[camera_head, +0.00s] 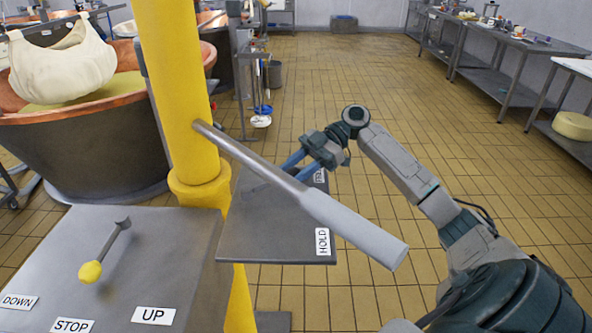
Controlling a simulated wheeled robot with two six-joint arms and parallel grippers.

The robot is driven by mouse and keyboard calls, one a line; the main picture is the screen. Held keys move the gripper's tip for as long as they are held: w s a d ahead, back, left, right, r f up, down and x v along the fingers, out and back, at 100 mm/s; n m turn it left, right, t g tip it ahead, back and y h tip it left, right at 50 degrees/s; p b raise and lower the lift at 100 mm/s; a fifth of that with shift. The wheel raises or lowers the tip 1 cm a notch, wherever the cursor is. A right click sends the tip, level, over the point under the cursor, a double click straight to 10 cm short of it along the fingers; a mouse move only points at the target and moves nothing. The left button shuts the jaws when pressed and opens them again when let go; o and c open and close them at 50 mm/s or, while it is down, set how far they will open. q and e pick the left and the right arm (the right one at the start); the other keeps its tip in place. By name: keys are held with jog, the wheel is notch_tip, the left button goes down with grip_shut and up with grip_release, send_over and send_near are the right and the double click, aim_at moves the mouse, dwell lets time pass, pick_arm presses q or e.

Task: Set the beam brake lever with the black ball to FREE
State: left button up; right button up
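The grey brake plate (270,225) is fixed beside the yellow column. Its HOLD label (322,241) is at the near right corner. A second label (320,175), partly covered and apparently FREE, is at the far right corner. I cannot make out the black ball; the thick grey bar (350,226) crosses in front of the plate and hides part of it. My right gripper (291,168) reaches in over the plate's far right edge, its blue fingers pointing left and down behind the bar. The bar hides the fingertips, so I cannot tell what lies between them. My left gripper is out of view.
The yellow column (178,90) stands left of centre. At the near left, a grey panel (165,255) carries a yellow-ball lever (91,270) and DOWN, STOP and UP labels. A copper vat (90,145) with a hanging cloth (62,65) is behind.

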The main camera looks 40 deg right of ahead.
jog(key=shift+o, duration=0.9)
jog(key=shift+w, duration=0.1)
jog(key=shift+d, duration=0.25)
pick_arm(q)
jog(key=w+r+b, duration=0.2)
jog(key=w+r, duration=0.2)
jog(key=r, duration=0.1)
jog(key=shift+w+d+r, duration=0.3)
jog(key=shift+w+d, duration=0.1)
pick_arm(e)
jog(key=v, duration=1)
jog(key=shift+r, duration=0.15)
jog(key=shift+d, duration=0.15)
